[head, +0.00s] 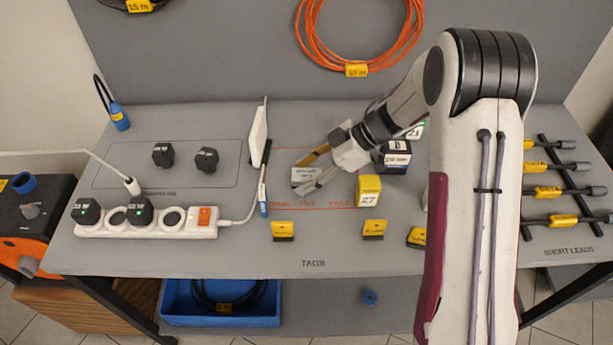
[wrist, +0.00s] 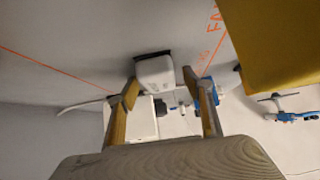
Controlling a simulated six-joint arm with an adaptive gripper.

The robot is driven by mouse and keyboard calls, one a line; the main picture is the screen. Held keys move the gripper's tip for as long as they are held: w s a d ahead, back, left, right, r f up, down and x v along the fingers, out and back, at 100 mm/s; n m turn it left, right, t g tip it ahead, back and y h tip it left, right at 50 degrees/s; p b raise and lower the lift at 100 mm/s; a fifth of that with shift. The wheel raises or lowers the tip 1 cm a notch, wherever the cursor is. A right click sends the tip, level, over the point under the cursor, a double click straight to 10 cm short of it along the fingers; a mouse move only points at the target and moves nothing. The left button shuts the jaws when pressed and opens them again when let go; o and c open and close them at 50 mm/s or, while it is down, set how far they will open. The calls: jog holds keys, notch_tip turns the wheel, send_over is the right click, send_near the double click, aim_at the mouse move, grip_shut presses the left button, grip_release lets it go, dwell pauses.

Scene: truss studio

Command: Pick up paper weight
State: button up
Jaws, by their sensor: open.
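A small white block (head: 305,175) with dark print on its top stands on the grey bench. It seems to be the paper weight, though the print is too small to read surely. In the wrist view the white block (wrist: 156,71) shows a dark edge and lies between and just beyond the fingertips. My gripper (head: 309,174) reaches to it from the right, tilted, with its fingers apart on either side of the block. In the wrist view my gripper (wrist: 160,78) is open, with a gap beside each finger. Contact with the block is not visible.
A yellow block marked 27 (head: 369,190) stands close to the right. A black-and-white block (head: 397,156) is behind it, under my arm. A white upright panel (head: 259,135) and a power strip (head: 150,221) are to the left. Yellow tags (head: 283,231) line the front.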

aim_at(307, 173)
grip_shut()
jog(key=shift+r, duration=0.1)
jog(key=shift+r, duration=4.95)
